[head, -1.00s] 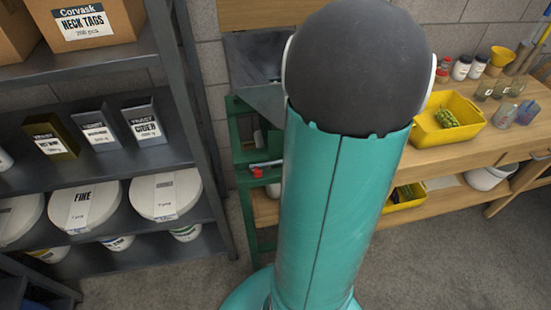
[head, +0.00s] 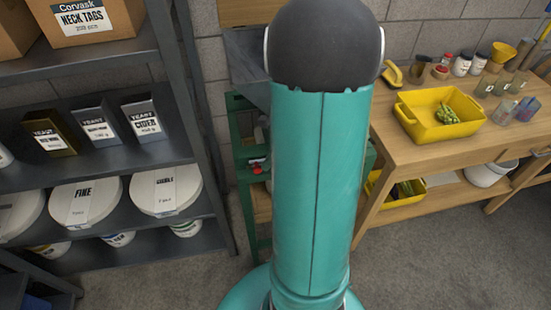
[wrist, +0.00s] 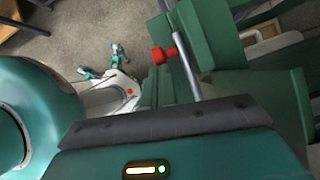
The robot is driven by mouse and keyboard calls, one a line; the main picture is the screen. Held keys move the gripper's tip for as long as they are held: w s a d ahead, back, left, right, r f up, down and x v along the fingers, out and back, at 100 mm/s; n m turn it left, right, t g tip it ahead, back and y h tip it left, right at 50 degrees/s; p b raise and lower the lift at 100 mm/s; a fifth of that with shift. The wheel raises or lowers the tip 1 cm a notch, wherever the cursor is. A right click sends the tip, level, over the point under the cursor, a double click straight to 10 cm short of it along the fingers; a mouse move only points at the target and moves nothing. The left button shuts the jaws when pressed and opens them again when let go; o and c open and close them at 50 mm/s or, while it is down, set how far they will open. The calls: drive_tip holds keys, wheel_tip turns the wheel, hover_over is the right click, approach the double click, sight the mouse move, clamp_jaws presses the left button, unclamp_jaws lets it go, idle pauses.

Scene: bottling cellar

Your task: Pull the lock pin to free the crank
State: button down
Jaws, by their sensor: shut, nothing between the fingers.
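A small red part (wrist: 164,55), which looks like the lock pin's knob, sits against a grey metal rod (wrist: 187,68) in the wrist view. The rod, perhaps part of the crank, runs along the green frame (wrist: 215,35). The red part also shows small in the head view (head: 257,166), on the green machine left of my arm. My gripper (wrist: 165,118) shows in the wrist view as a dark edge on a teal housing. It is shut and empty, with the red part beyond its edge. In the head view my arm hides the gripper and much of the machine.
A grey shelf (head: 110,157) with boxes and tubs stands at left. A wooden bench (head: 400,150) at right carries a yellow tray (head: 412,118) and several jars. The grey floor (head: 440,255) in front of the bench is clear.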

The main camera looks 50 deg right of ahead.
drive_tip(key=w+a, duration=0.2)
drive_tip(key=shift+a, duration=0.4)
idle(0.3)
approach(258, 171)
drive_tip(key=v, duration=0.6)
drive_tip(key=shift+d, duration=0.1)
idle(0.5)
